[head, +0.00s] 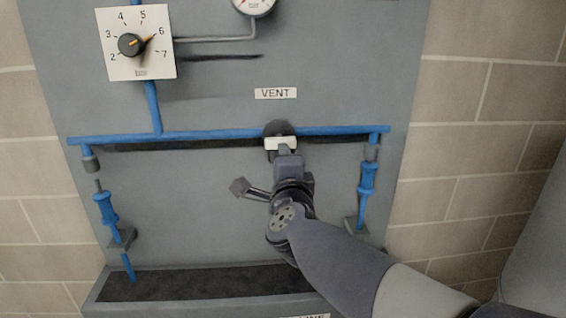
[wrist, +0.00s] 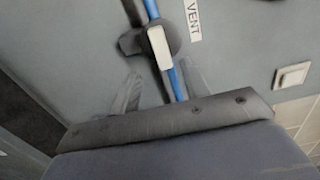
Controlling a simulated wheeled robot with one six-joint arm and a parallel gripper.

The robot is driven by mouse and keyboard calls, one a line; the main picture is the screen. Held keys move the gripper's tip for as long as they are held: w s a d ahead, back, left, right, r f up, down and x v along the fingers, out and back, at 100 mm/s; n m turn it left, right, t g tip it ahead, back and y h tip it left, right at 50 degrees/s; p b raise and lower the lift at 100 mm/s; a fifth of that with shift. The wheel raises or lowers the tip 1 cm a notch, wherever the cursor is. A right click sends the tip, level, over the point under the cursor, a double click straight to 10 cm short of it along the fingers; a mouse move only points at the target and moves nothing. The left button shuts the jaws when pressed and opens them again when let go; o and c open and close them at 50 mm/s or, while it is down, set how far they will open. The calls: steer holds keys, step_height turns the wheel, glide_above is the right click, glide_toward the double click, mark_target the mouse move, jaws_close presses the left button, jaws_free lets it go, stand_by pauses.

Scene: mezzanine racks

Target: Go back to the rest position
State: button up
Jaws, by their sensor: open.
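My gripper (head: 285,155) is in front of the grey panel, just below the vent valve, with my arm reaching in from the lower right. In the wrist view its two blurred fingers (wrist: 163,90) stand apart with nothing between them. The vent valve has a dark round body (head: 278,128) and a white handle (head: 280,143). In the wrist view the white handle (wrist: 159,48) lies ahead of the fingers, and I see a gap between it and them. The head view does not show this gap clearly. No rest position is marked in view.
A blue pipe (head: 210,136) crosses the panel. Blue fittings hang at the left (head: 107,208) and right (head: 367,178). A regulator knob (head: 131,44) points near 6, beside a pressure gauge (head: 254,4). A dark-topped ledge (head: 190,284) juts out at the bottom.

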mark_target(279, 140)
steer(key=w, duration=0.3)
steer(key=w+a, duration=0.1)
steer(key=w, duration=0.3)
steer(key=w+a+b, duration=0.1)
steer(key=w, duration=0.2)
steer(key=shift+w, duration=0.35)
